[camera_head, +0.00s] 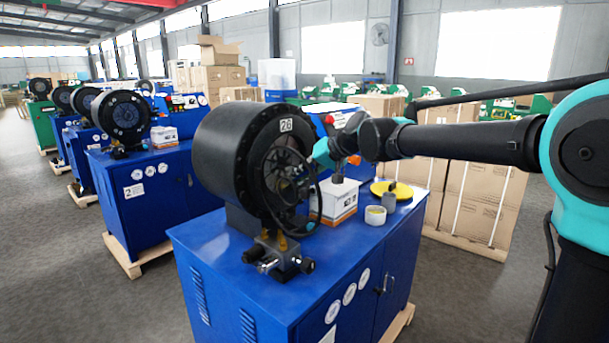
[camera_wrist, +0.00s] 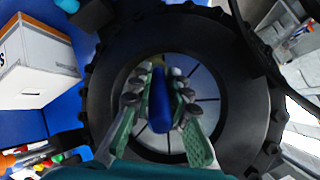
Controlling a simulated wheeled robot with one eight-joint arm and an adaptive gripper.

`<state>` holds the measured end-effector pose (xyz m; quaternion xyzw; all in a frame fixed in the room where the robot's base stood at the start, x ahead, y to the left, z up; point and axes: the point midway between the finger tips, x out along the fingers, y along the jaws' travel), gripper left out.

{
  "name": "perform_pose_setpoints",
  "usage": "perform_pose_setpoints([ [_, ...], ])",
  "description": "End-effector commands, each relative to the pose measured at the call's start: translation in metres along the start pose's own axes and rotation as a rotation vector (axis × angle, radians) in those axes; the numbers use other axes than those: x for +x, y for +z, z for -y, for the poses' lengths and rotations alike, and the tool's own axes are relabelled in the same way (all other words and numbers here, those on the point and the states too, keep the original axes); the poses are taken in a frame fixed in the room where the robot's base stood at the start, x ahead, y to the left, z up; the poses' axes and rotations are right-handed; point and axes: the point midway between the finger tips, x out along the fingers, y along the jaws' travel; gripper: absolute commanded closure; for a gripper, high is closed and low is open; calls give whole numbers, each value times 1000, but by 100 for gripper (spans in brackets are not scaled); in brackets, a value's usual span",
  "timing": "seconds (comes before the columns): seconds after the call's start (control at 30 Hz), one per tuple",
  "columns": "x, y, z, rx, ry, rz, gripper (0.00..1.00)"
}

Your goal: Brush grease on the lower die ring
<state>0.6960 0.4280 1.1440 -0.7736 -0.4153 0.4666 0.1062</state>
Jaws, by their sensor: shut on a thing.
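The crimper head (camera_head: 222,150), a thick black cylinder marked 26, sits on the near blue cabinet (camera_head: 245,272). Its round front and die opening face right, partly covered by my arm and dark hoses. In the wrist view, the black ring (camera_wrist: 105,97) surrounds a pale inner face with dark radial gaps between the dies (camera_wrist: 205,85). My gripper (camera_wrist: 160,88) is in front of this opening, its green fingers shut on a blue-handled brush (camera_wrist: 159,108). The bristles are hidden, so contact with the dies cannot be told. A small pale tub (camera_head: 375,215) stands on the cabinet top.
A white and orange box (camera_head: 336,202), also in the wrist view (camera_wrist: 32,60), stands close beside the crimper. A valve fitting (camera_head: 282,258) sits at the front. The cabinet's front left top is clear.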

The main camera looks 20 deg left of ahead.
Motion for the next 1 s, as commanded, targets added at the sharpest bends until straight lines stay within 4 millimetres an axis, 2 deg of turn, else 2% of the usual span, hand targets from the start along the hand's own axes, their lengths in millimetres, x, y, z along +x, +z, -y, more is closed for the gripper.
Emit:
perform_pose_setpoints([
  [0.2, 1, 12, 12, -1, -1, 1, 100],
  [0.57, -1, 13, 12, 1, 0, 0, 100],
  [1.0, -30, 33, -3, 2, 1, 0, 100],
])
